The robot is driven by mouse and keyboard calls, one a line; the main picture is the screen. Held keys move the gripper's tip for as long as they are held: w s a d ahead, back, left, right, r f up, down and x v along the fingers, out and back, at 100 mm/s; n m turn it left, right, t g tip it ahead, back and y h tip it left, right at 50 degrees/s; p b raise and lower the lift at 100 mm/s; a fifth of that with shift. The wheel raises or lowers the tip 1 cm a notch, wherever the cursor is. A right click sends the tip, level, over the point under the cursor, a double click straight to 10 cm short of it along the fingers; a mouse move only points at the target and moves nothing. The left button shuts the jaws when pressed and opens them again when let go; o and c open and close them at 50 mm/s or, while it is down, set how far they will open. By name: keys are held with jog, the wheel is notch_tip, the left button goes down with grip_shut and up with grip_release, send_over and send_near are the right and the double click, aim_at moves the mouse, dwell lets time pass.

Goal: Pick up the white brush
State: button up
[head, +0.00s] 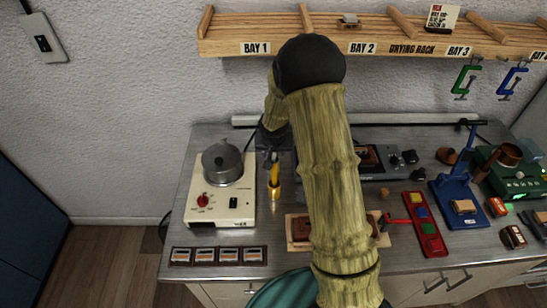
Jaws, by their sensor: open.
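I cannot make out a white brush in the head view; it may be hidden behind my arm or too small to tell. My gripper (270,156) is small and dark in the view, reaching down over the back of the bench, and is open. Just below it in the picture stands a small brass cup (274,192) with an upright yellow-orange piece (274,173) in it. The gripper seems close above that piece; I cannot tell whether they touch. My arm covers the middle of the bench.
A cream hot plate (238,205) with a grey pot (223,163) stands left of the cup. Labelled tins (218,255) line the front left. A wooden tray (297,228) lies partly behind my arm. A red tray (426,224) and blue stand (452,200) are right. The drying rack (290,47) hangs above.

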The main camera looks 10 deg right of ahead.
dwell(0.4)
grip_shut()
notch_tip(320, 180, up, 10)
jog(key=shift+r+b, duration=0.1)
jog(key=shift+b, duration=0.2)
dwell(0.7)
